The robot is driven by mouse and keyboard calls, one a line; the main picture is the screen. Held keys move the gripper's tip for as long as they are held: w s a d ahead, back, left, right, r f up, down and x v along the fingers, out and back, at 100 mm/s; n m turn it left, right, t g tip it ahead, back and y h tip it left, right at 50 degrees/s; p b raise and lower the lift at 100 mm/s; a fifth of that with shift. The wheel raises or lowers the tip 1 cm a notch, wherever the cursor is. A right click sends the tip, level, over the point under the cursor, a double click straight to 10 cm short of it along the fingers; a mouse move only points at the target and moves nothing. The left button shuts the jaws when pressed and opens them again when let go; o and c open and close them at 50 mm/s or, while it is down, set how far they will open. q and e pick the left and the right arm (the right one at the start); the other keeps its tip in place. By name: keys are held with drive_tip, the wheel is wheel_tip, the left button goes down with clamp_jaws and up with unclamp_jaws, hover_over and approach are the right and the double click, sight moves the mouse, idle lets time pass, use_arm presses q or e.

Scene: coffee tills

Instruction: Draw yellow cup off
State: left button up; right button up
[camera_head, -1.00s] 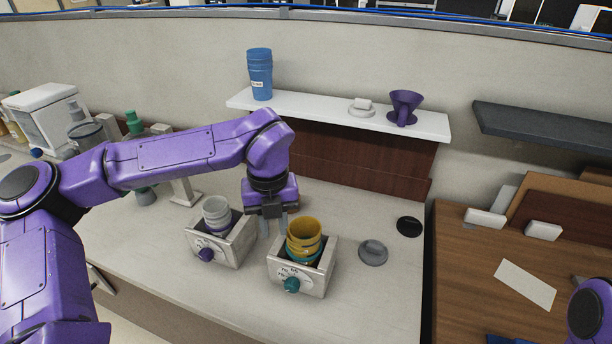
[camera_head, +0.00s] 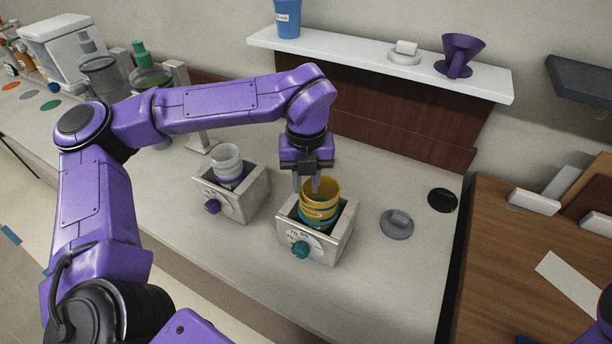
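The yellow cup (camera_head: 321,197) stands in a stack in the right-hand metal dispenser box (camera_head: 322,246), which has a teal knob (camera_head: 300,249). A teal cup rim shows below the yellow one. My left gripper (camera_head: 307,186) points down at the yellow cup's back-left rim, with its two fingers apart. One finger overlaps the cup's opening in the picture; I cannot tell whether it touches the wall. Of my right arm, only a purple piece shows at the lower right edge; its gripper is out of view.
A second metal box (camera_head: 236,205) with a purple knob holds whitish cups (camera_head: 227,162) to the left. A grey lid (camera_head: 397,224) and a black lid (camera_head: 443,200) lie to the right. A white shelf (camera_head: 345,53) with a blue cup stack (camera_head: 287,18) and purple dripper (camera_head: 459,55) is behind.

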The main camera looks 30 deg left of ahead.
use_arm(q)
drive_tip(key=shift+s+f, duration=0.2)
drive_tip(key=shift+s, duration=0.2)
clamp_jaws()
use_arm(e)
drive_tip(key=shift+s+f, duration=0.2)
drive_tip(key=shift+f, duration=0.05)
use_arm(q)
drive_tip(key=shift+w, duration=0.1)
drive_tip(key=shift+r+p, duration=0.7)
drive_tip(key=shift+p, duration=0.15)
use_arm(e)
drive_tip(key=shift+r, duration=0.65)
use_arm(q)
drive_tip(key=shift+b, duration=0.35)
use_arm(e)
drive_tip(key=shift+f, duration=0.25)
